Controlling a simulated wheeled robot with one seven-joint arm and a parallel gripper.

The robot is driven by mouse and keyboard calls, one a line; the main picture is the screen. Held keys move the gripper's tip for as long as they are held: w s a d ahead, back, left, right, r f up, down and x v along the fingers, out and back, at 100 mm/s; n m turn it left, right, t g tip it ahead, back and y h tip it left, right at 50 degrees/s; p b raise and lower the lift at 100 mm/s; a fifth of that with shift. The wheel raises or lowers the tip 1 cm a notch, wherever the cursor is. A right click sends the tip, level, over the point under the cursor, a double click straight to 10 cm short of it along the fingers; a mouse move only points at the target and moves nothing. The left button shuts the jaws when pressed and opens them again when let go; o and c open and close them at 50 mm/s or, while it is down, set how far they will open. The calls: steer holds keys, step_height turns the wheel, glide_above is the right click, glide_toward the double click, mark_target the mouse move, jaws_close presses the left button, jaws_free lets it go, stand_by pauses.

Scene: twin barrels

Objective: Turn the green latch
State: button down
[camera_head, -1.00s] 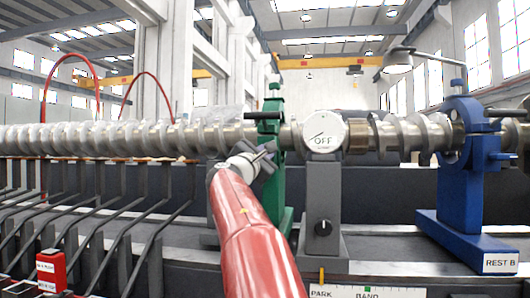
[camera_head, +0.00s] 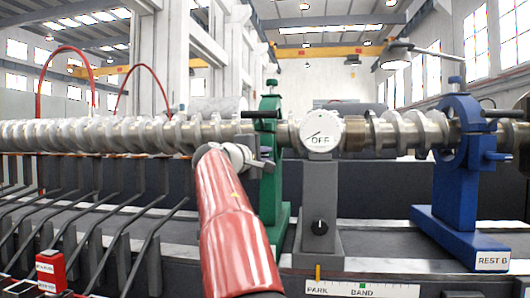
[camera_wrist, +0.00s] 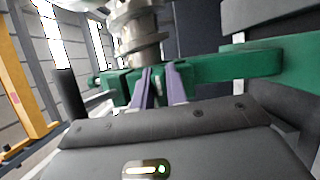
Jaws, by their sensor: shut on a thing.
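The green rest (camera_head: 270,200) stands upright around the shiny screw shaft (camera_head: 100,134), left of the OFF dial. Its green body also fills part of the wrist view (camera_wrist: 250,64). The latch's exact angle cannot be told.
A grey post with a white OFF dial (camera_head: 321,133) stands close on the right. A blue rest (camera_head: 461,180) marked REST B is farther right. Bent dark rods (camera_head: 110,225) line the left front, with a red block (camera_head: 50,268) below. The shaft runs just above my gripper.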

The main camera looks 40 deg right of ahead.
steer(key=shift+w+f+m, duration=0.1)
steer(key=shift+f+m, duration=0.05)
steer(key=shift+m, duration=0.25)
steer(key=c, duration=1.4)
jaws_free()
steer(key=b+v, duration=0.2)
steer(key=v, duration=0.6)
